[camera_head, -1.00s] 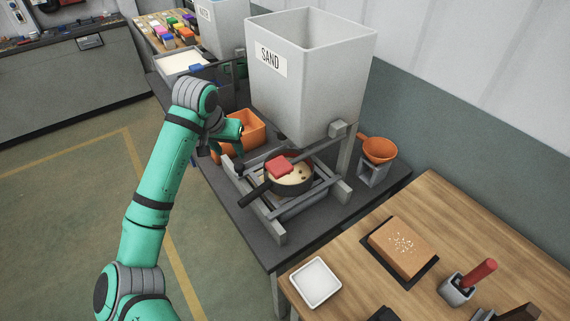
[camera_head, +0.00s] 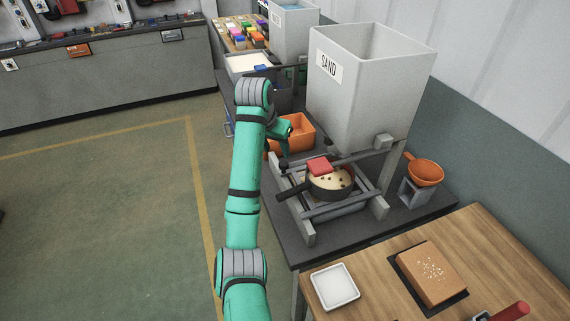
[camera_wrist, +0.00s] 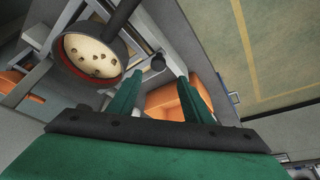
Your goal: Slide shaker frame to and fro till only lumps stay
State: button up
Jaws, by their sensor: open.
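The grey shaker frame (camera_head: 307,222) sits on the dark bench below the sand hopper. A dark round sieve (camera_head: 341,195) with a handle rests in it, holding pale sand with several brown lumps; the sieve also shows in the wrist view (camera_wrist: 118,64). My gripper (camera_head: 284,162) is at the frame's back-left side, beside the sieve. In the wrist view my gripper (camera_wrist: 161,76) is open and empty, with a dark round knob (camera_wrist: 158,63) just at the gap between its fingertips. Contact cannot be told.
The white SAND hopper (camera_head: 365,95) stands above the frame. An orange bin (camera_head: 299,130) is close behind my gripper. A wooden table (camera_head: 480,250) with a white tray (camera_head: 335,287) is in front.

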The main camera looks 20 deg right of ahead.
aim_at(283, 163)
jog(key=x, duration=0.5)
jog(key=d+x, duration=0.1)
jog(key=x, duration=0.2)
jog(key=shift+d+f, duration=0.1)
jog(key=shift+d, duration=0.05)
jog(key=shift+w+a+f, duration=0.25)
jog(key=shift+w+f, duration=0.1)
jog(key=shift+f, duration=0.4)
jog(key=shift+d, duration=0.1)
